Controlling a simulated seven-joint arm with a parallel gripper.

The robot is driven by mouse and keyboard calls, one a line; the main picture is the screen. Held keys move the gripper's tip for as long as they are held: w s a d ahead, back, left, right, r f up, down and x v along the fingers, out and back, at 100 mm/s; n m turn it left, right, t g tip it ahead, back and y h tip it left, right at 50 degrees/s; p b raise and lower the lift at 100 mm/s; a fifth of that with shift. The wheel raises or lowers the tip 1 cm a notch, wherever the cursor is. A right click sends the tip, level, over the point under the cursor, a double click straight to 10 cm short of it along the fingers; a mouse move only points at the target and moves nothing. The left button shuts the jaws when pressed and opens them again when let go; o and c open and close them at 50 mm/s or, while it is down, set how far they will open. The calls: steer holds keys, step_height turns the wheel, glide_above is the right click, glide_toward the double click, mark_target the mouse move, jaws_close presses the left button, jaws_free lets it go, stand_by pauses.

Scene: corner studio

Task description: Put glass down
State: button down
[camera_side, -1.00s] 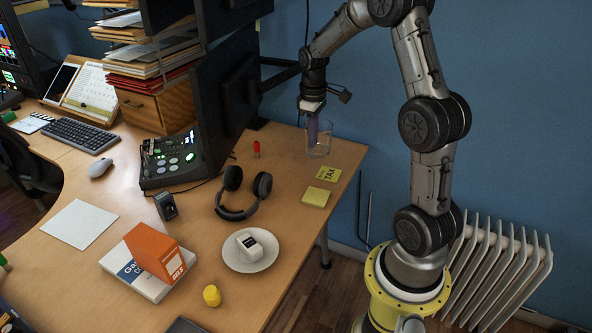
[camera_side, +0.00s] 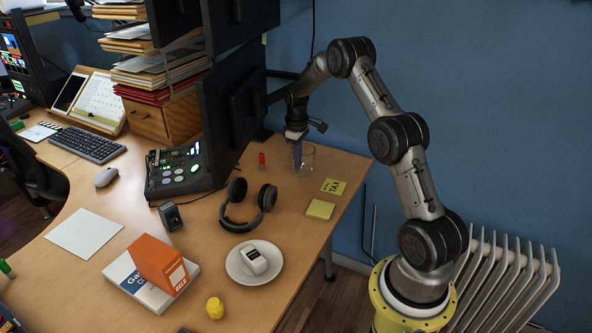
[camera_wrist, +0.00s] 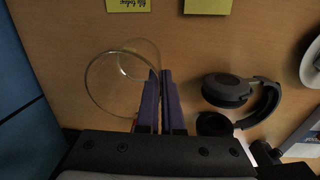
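The clear, empty-looking glass (camera_side: 308,158) is upright at the back right of the desk (camera_side: 288,205), in the side view. Its base is at or just above the desktop; I cannot tell if it touches. My gripper (camera_side: 297,163) points down at the glass's left side. In the wrist view, the glass (camera_wrist: 104,86) is left of my gripper (camera_wrist: 163,76). Its purple-blue fingers are almost together, with one finger overlapping the glass and the glass's wall apparently pinched between them. The contact itself is partly hidden.
A red cylinder (camera_side: 262,160) stands left of the glass. Headphones (camera_side: 246,207) lie in front. Yellow notes (camera_side: 320,209) lie toward the right edge. A dark monitor (camera_side: 231,105) stands at left, a blue wall (camera_side: 470,100) behind. Bare desktop surrounds the glass.

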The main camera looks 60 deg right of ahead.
mark_target(296, 172)
steer(key=shift+w+d+f, duration=0.25)
steer(key=shift+w+f, duration=0.1)
steer(key=shift+f, duration=0.15)
steer(key=shift+w+d+f, duration=0.25)
steer(key=shift+w+f, duration=0.05)
steer(key=shift+f, duration=1.55)
steer(key=shift+f, duration=0.15)
steer(key=c, duration=1.1)
jaws_free()
steer(key=shift+o, duration=0.2)
steer(key=shift+a, duration=0.1)
